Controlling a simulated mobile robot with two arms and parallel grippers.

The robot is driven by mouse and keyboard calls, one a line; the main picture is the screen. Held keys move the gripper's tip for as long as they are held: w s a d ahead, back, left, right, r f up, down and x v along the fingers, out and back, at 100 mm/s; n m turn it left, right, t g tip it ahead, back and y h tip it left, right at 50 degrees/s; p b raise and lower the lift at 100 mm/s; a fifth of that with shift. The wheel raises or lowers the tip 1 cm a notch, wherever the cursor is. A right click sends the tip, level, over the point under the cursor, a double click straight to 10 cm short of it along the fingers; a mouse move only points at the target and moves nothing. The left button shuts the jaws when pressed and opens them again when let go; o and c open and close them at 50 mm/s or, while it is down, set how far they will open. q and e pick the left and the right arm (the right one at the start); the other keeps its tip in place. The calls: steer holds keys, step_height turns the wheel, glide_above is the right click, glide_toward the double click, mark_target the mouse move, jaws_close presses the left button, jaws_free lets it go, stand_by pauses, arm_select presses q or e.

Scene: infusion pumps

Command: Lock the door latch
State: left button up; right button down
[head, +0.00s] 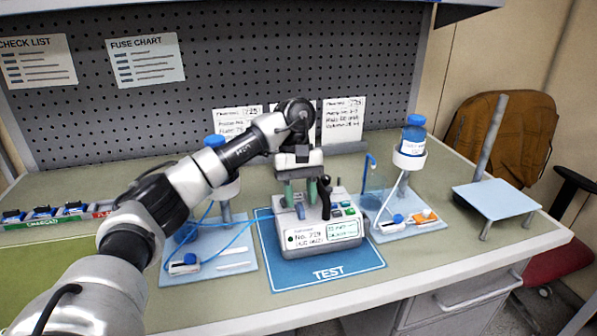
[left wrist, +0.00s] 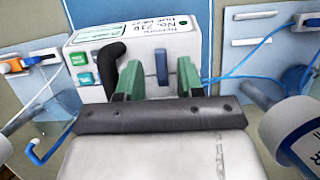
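The white infusion pump (head: 318,235) stands on the blue TEST mat (head: 332,273). In the left wrist view the pump (left wrist: 85,90) fills the upper middle. A small blue lever (head: 300,210), which looks like the door latch, stands up from the pump's top; it also shows in the left wrist view (left wrist: 162,68). A curved black handle (left wrist: 110,68) is beside it. My left gripper (head: 302,201) points down over the pump. Its green fingers are apart on either side of the blue lever, with a visible gap to each. My right gripper is not in view.
A bottle stand with a blue-capped bottle (head: 413,138) stands to the right; another stand (head: 226,188) is partly behind my left arm. Blue tubing (head: 225,245) lies on the left pad. A light blue raised platform (head: 497,200) stands at the far right.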

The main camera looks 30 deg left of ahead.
arm_select(q)
steer(key=p+v, duration=0.2)
steer(key=v, duration=0.7)
steer(key=shift+p, duration=0.35)
